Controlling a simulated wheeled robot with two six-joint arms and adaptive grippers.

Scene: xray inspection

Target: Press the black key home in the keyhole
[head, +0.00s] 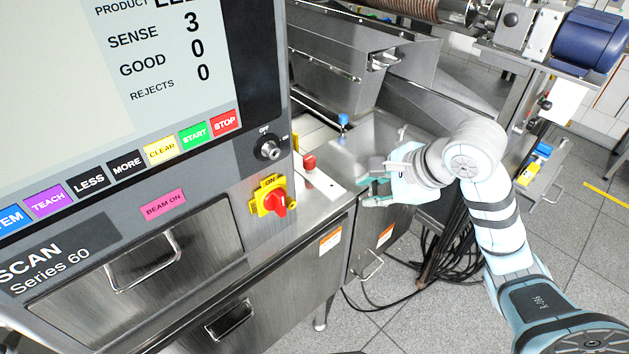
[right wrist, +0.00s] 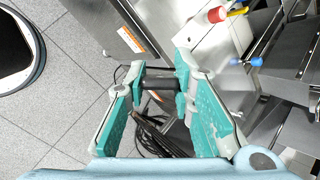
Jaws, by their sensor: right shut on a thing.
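The keyhole is in a round metal switch (head: 270,149) with OFF and ON marks, on the machine's grey panel right of the STOP key. My right gripper (head: 368,180) is apart from it, to its right and lower in the head view, above the metal ledge's edge. In the right wrist view my right gripper (right wrist: 160,84) is shut on a small black piece, the black key (right wrist: 158,83), held across between the teal fingertips. I cannot make the key out in the head view. My left gripper is not in view.
A red and yellow rotary switch (head: 271,197) sits below the keyhole. A red button (head: 309,162) and a blue-topped knob (head: 343,120) stand on the ledge. Loose black cables (head: 432,262) lie below my arm. Tiled floor is open at front right.

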